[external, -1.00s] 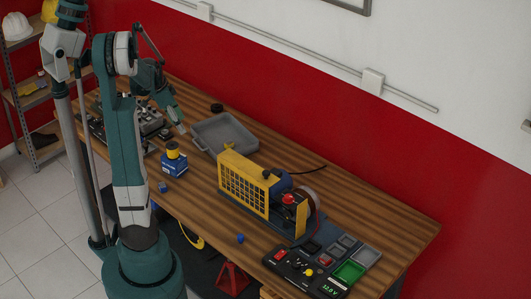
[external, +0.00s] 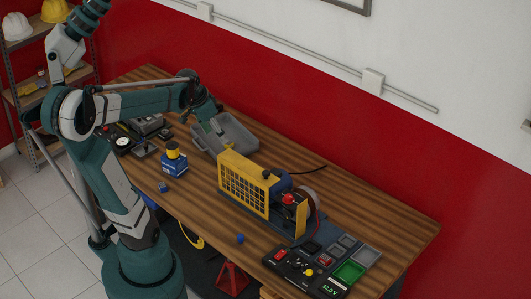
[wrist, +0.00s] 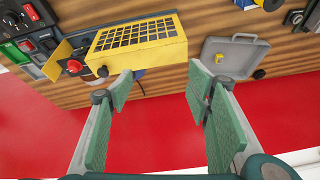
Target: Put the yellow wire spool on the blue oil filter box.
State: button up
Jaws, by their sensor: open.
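The yellow wire spool (external: 173,148) stands upright on top of the blue oil filter box (external: 174,168), on the left part of the workbench. The spool has a dark top and its underside appears to rest on the box. In the wrist view, part of the blue box (wrist: 271,5) shows at the top edge. My gripper (external: 213,130) is over the grey tray, right of and apart from the spool and box. In the wrist view, my gripper (wrist: 160,82) has its green-padded fingers wide apart with nothing between them.
The grey tray (external: 238,132) lies behind the yellow-guarded engine trainer (external: 243,180). A small yellow piece (wrist: 219,58) lies in the tray. A small blue part (external: 163,187) lies near the front edge. Gauges (external: 123,142) stand at the left. Bare wood is at the right rear.

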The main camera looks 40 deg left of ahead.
jog(key=s+d+n+t, duration=0.1)
jog(key=s+d, duration=0.3)
jog(key=d, duration=0.4)
jog(key=s+d+r+n+t, duration=0.1)
jog(key=s+d, duration=0.3)
jog(key=d, duration=0.4)
jog(key=shift+s+t, duration=0.3)
jog(key=shift+s, duration=0.05)
jog(key=shift+f, duration=0.1)
notch_tip(320, 180, down, 8)
jog(key=b, duration=0.8)
jog(key=shift+f+b, duration=0.2)
jog(key=shift+b, duration=0.1)
